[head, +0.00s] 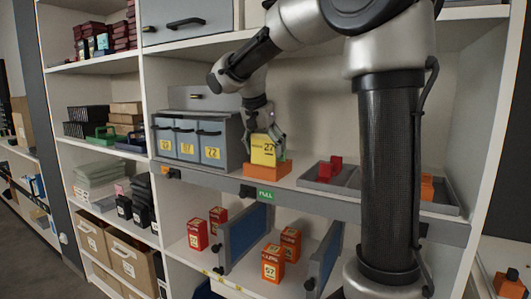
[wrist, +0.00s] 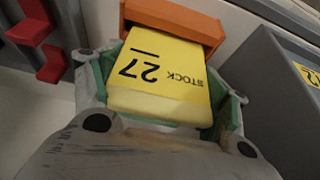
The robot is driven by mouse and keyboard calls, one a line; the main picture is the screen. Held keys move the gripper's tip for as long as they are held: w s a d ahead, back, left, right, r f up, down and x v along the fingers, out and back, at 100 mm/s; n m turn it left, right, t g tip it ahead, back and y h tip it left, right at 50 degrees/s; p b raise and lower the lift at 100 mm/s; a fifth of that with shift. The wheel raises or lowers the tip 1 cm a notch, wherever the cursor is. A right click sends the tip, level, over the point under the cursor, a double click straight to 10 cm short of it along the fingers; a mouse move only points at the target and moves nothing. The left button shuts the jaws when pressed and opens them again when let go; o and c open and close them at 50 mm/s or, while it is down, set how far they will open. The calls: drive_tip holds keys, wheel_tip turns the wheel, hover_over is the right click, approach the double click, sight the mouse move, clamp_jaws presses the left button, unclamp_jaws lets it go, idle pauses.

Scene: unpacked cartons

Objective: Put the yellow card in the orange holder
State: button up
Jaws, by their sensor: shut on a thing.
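The yellow card (head: 263,150), marked 27, is upright at the orange holder (head: 268,170) on the middle shelf in the head view. My gripper (head: 266,134) comes down from above and is shut on the card. In the wrist view the card (wrist: 160,82) sits between the green-padded fingers, with the word STOCK on its face. The orange holder (wrist: 175,22) shows just beyond the card's far end. The card's lower edge meets or overlaps the holder; I cannot tell how deep it sits.
A grey tray (head: 350,180) with red blocks (head: 331,167) lies to the right. Orange boxes (head: 272,262) stand below.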

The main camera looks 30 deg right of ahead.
drive_tip(key=shift+f, duration=0.8)
drive_tip(key=shift+f, duration=0.1)
drive_tip(key=o, duration=1)
drive_tip(key=v, duration=1.2)
drive_tip(key=s+d+f+n+y, duration=0.1)
drive_tip(key=s+f+n, duration=0.2)
drive_tip(key=s+f, duration=0.2)
drive_tip(key=s+d+f+n+t+y, duration=0.1)
drive_tip(key=s+f+n, duration=0.3)
drive_tip(key=s, duration=0.7)
drive_tip(key=s+d+f+n+y, duration=0.1)
drive_tip(key=s+f+n, duration=0.3)
drive_tip(key=s+f, duration=0.4)
drive_tip(key=shift+s+d+f+t+y, duration=0.2)
drive_tip(key=shift+s+d+t+y, duration=0.2)
drive_tip(key=shift+d, duration=0.05)
